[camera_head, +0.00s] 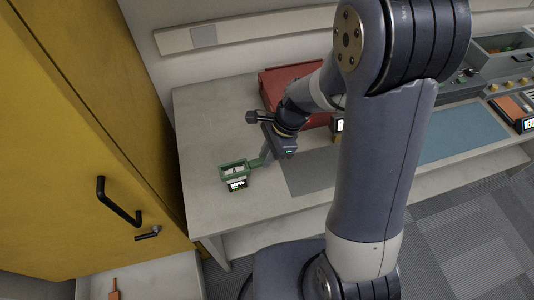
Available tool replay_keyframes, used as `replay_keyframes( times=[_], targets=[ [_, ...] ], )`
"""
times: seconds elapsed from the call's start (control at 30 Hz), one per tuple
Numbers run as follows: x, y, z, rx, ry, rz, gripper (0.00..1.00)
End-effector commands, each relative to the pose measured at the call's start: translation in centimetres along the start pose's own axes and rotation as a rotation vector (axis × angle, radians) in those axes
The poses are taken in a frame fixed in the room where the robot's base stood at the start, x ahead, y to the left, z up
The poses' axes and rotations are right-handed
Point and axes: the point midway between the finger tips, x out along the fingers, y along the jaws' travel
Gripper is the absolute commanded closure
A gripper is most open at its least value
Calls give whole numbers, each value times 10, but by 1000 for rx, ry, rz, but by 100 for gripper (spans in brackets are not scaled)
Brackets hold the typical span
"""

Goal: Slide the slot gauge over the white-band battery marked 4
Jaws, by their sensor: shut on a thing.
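My gripper (269,153) is over the left part of the grey worktop, pointing down and shut on the handle of the green slot gauge (246,164). The gauge's open frame is to the left of my gripper, near the worktop's left end.
A red case (280,84) stands behind my gripper. A small device with a white display (340,125) is partly hidden by my arm. A grey mat (312,174) lies to the right, a blue mat (449,134) farther right. A yellow cabinet (75,110) borders the left; the worktop's front-left is bare.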

Motion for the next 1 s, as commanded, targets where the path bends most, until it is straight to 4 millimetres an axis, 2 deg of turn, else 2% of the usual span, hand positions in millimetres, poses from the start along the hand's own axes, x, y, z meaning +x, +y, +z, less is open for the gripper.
replay_keyframes(
  times=[1.0],
  targets=[
    [12,0,-5,0,0,0,100]
  ],
)
